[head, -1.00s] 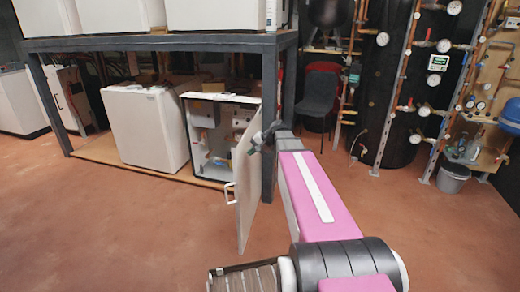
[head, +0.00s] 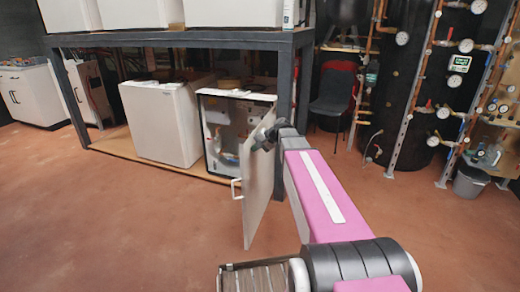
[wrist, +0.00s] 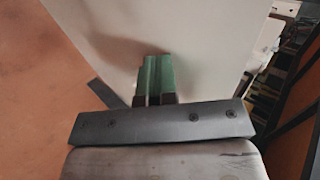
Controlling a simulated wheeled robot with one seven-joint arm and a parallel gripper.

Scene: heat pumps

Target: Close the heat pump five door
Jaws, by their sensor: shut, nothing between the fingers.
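The heat pump door (head: 262,190) is a pale panel with a white handle (head: 236,188) on its left edge, standing partly open in the head view. Behind it is the open heat pump cabinet (head: 236,97), with pipes and fittings showing inside. My gripper (head: 265,140) is at the upper part of the door's outer right face. In the wrist view my gripper (wrist: 154,72) has its green fingers together, pointing at the broad pale door face (wrist: 205,45). They are touching or very close to it; the contact itself is hidden.
A closed white unit (head: 160,122) stands left of the open cabinet under a dark metal rack (head: 180,40). A rack post (head: 284,85) is close to my arm. A black chair (head: 332,95) and a grey bucket (head: 468,186) are at right. The red floor in front is clear.

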